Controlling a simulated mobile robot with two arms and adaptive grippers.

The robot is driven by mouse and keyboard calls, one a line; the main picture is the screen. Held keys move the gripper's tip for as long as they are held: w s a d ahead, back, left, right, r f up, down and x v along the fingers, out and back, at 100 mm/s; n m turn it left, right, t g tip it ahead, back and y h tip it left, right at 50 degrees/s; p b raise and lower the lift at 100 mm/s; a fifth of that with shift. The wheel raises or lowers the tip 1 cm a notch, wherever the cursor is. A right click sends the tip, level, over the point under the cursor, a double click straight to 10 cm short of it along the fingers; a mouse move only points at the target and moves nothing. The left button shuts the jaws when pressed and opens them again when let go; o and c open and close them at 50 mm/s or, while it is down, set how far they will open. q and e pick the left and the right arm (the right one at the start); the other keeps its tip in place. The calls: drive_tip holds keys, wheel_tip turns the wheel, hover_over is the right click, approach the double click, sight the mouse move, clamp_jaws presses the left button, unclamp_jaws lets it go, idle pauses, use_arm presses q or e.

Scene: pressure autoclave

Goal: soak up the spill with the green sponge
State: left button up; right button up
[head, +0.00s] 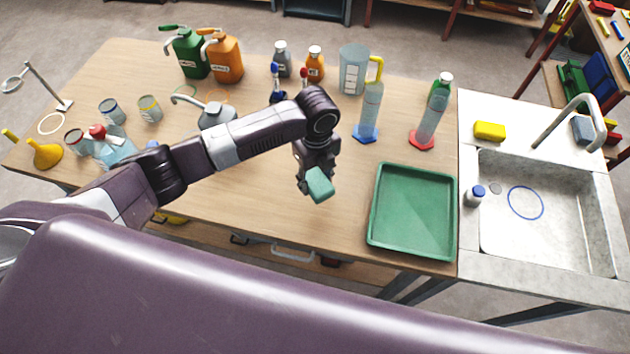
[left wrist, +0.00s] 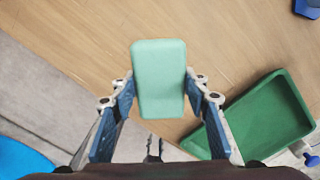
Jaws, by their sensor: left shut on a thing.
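My left gripper (head: 314,178) is shut on the green sponge (head: 320,186) and holds it above the wooden table, left of the green tray. In the left wrist view, the sponge (left wrist: 158,78) is pale green and sits between the two blue-padded fingers, sticking out beyond them. Bare wood shows behind it there. I cannot make out a spill in either view; the arm hides part of the table. My right gripper is in neither view.
The empty green tray (head: 376,240) lies right of the gripper. Two cylinders, with blue (head: 365,134) and red (head: 422,140) bases, and a jug (head: 352,72) stand behind. A yellow sponge (head: 490,131) lies by the sink (head: 540,240). Bottles and jerrycans (head: 226,58) stand farther back.

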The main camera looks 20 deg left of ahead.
use_arm(q)
drive_tip(key=shift+s+r, duration=0.1)
drive_tip(key=shift+r, duration=0.85)
